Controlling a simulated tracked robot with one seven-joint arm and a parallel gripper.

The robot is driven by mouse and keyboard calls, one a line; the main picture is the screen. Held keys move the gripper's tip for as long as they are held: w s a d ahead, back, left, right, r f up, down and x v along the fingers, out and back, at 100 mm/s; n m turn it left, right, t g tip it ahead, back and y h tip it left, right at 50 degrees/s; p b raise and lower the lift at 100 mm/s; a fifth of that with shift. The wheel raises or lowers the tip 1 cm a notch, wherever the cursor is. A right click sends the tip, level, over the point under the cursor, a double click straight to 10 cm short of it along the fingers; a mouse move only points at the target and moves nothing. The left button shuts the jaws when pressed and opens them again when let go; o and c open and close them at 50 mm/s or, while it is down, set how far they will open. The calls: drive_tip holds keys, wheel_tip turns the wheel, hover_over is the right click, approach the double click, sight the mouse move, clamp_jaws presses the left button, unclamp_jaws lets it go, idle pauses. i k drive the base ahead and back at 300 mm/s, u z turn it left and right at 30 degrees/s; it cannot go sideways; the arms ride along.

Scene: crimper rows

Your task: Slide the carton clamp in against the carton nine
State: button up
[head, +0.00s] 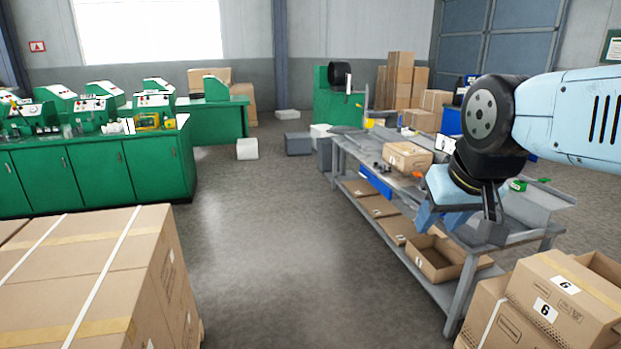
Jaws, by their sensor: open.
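My gripper (441,219) hangs at the right of the head view, over the near part of the grey workbench (546,226). Its blue fingers point down, open, with nothing seen between them. A closed brown carton (408,157) sits on the bench top, behind and left of my gripper. A small orange part shows at its near side; I cannot tell whether it belongs to the carton clamp. No carton is clearly readable as nine. The clamp is not clearly identifiable, and my gripper and wrist hide part of the bench top.
Flat cartons (378,206) and an open carton (440,258) lie on the bench's lower shelf. Cartons marked like 6 (575,305) stand at lower right. Stacked cartons (90,265) fill the lower left, with green cabinets (95,172) behind. The aisle floor (275,225) is clear.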

sight(379, 164)
drive_tip(key=u, duration=0.05)
drive_tip(key=i, duration=2.5)
drive_tip(key=z, duration=0.15)
drive_tip(key=k, duration=1.3)
drive_tip(key=u, duration=0.7)
drive_tip(key=i, duration=0.95)
drive_tip(key=u, duration=0.1)
